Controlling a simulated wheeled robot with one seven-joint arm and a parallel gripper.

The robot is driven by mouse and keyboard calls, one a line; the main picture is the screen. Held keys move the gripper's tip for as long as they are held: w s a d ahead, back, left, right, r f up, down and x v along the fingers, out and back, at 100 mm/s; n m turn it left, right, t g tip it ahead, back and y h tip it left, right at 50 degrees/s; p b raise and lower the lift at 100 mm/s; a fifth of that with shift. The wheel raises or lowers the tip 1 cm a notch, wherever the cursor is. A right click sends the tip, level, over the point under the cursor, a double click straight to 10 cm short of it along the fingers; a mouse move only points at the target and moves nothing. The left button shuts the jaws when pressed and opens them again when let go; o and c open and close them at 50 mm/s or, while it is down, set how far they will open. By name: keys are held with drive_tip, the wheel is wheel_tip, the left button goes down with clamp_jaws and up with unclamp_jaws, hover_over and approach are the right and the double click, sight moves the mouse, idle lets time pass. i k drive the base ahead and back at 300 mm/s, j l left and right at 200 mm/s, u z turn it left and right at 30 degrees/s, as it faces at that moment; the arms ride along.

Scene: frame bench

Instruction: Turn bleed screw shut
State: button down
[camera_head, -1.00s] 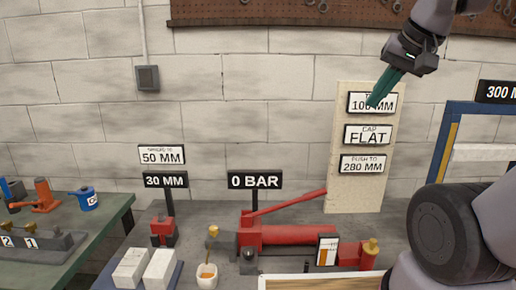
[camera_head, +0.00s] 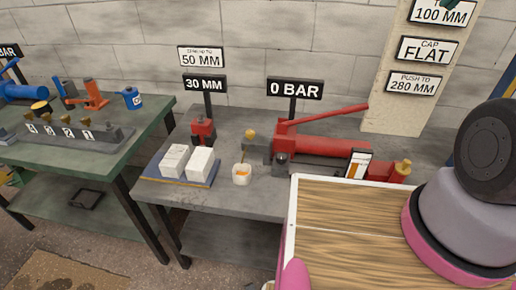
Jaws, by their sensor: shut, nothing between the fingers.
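A red hand pump (camera_head: 325,142) with a long red lever (camera_head: 330,115) lies on the grey bench. A brass-coloured knob (camera_head: 250,134) stands at its left end, above a white cup (camera_head: 242,174) with orange contents; it looks like the bleed screw, but I cannot tell how far it is turned. A dark round knob (camera_head: 281,159) sits on the pump's front. Another brass knob (camera_head: 402,166) is at the right end. Only the teal tip of my gripper (camera_head: 447,2) shows at the top edge, shut and empty, far from the pump.
A "0 BAR" sign (camera_head: 295,88) stands behind the pump. A red jack (camera_head: 203,130) and two white blocks on a blue tray (camera_head: 212,181) stand left. A green workbench (camera_head: 110,160) is further left. A wooden-topped surface (camera_head: 345,235) is at the front right.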

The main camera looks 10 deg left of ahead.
sight(250, 134)
drive_tip(key=k+l+u, duration=0.1)
drive_tip(key=l+u, duration=0.15)
drive_tip(key=u, duration=0.2)
drive_tip(key=j+u, duration=0.35)
drive_tip(key=i+j+u, duration=0.1)
drive_tip(key=u, duration=0.25)
